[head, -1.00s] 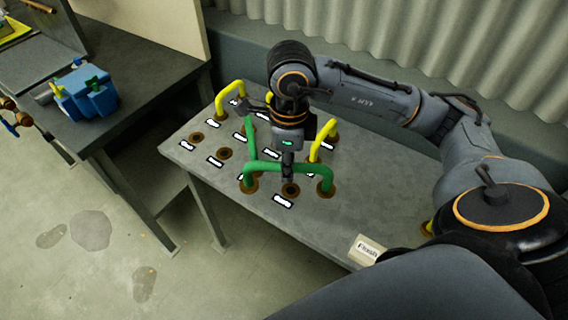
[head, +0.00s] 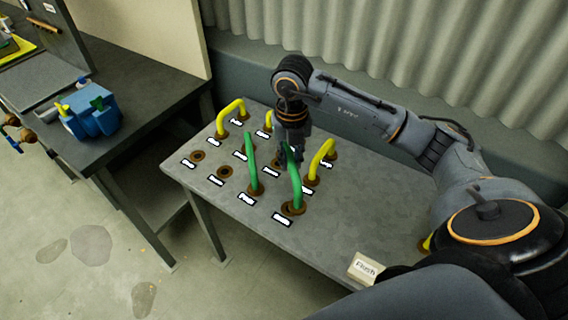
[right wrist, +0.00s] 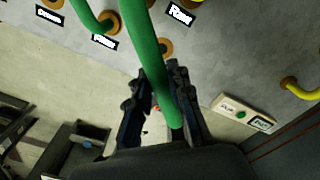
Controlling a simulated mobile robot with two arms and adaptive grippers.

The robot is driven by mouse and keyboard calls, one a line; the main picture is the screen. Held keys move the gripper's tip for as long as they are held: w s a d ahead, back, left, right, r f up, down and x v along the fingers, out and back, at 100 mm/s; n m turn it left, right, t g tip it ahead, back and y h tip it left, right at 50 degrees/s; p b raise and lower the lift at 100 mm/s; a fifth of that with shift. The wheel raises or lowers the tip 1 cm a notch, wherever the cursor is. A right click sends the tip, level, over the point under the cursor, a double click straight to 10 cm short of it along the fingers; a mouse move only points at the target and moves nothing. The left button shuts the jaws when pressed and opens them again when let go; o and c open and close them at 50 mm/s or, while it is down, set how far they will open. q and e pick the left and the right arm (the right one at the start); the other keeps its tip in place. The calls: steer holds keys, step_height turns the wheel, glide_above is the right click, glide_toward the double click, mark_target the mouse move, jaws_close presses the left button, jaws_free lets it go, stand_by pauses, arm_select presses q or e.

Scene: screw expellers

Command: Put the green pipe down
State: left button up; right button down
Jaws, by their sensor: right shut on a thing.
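A green pipe (head: 295,178) stands at the front of the work table (head: 340,225). Its near end is at the front hole (head: 293,208); I cannot tell if it is seated in it. My right gripper (head: 291,148) is at the pipe's upper, far part. The right wrist view shows the gripper (right wrist: 162,100) shut on the green pipe (right wrist: 145,45). My left gripper is not in view.
Yellow pipes stand behind left (head: 228,106) and to the right (head: 321,158). Free brown-ringed holes (head: 198,156) with white labels lie at the left. A sign (head: 366,267) is at the front edge. A side bench (head: 150,85) holds a blue caddy (head: 92,112).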

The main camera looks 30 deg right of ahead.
steer(key=w+f+p, duration=0.1)
steer(key=f, duration=0.1)
steer(key=w+d+f, duration=0.1)
steer(key=w+f, duration=0.1)
steer(key=f, duration=0.1)
steer(key=w+d+f+p, duration=0.1)
steer(key=w+f, duration=0.1)
steer(key=f, duration=0.1)
steer(key=shift+w+f+p, duration=0.2)
steer(key=shift+w+p, duration=0.05)
steer(key=shift+p, duration=0.1)
steer(key=shift+f, duration=0.5)
steer(key=shift+f, duration=0.15)
steer(key=c, duration=1.2)
jaws_free()
